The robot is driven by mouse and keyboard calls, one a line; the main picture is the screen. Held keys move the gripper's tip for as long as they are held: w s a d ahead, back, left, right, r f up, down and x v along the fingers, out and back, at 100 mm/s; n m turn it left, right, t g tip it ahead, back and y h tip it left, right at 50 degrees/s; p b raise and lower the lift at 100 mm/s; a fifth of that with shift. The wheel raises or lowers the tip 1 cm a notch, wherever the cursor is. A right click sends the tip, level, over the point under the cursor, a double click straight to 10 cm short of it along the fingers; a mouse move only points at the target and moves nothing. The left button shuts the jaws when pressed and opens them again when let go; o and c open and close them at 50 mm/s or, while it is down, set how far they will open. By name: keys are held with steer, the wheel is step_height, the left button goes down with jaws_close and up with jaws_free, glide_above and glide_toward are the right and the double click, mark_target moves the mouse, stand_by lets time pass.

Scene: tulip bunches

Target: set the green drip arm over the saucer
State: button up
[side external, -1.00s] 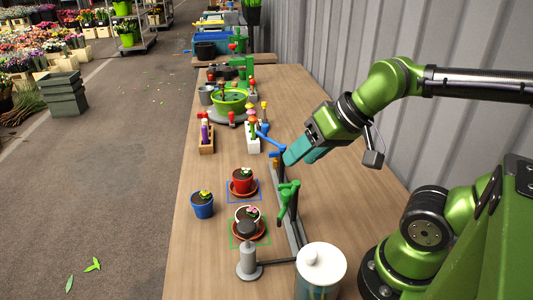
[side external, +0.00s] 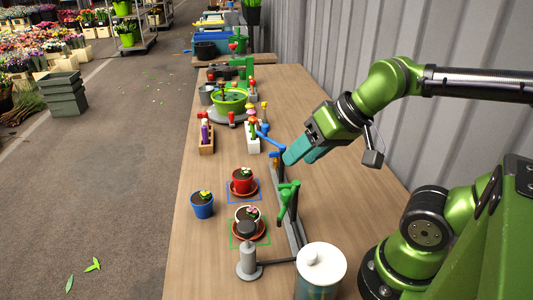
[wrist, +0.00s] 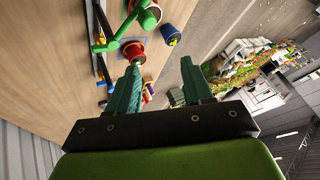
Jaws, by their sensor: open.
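The green drip arm (side external: 288,196) is on the grey rail, right of the potted plants; it lies along the rail and is not above a saucer. In the wrist view the green arm (wrist: 122,34) is at upper left. A brown saucer (side external: 262,236) under a white pot (side external: 240,213) sits inside a green square outline. Another saucer (side external: 233,192) under a red pot (side external: 243,178) sits inside a blue outline. My gripper (side external: 301,157), with teal fingers, is open and empty, above the rail beyond the green arm. The wrist view shows my gripper's (wrist: 160,62) fingers apart.
A blue drip arm (side external: 268,138) is on the rail's far part, close to my fingers. A blue pot (side external: 202,207) stands left. A grey pump-like post (side external: 248,258) and a white-lidded jar (side external: 321,262) stand in front. Flower holders and a green bowl (side external: 229,100) are farther back.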

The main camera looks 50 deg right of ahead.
stand_by(0.3)
step_height(320, 180, up, 8)
steer(key=r+n+g+h, duration=0.1)
steer(key=n+g+h, duration=0.1)
steer(key=n+g, duration=0.5)
glide_above(286, 191)
step_height(286, 191, down, 17)
jaws_close()
stand_by(0.3)
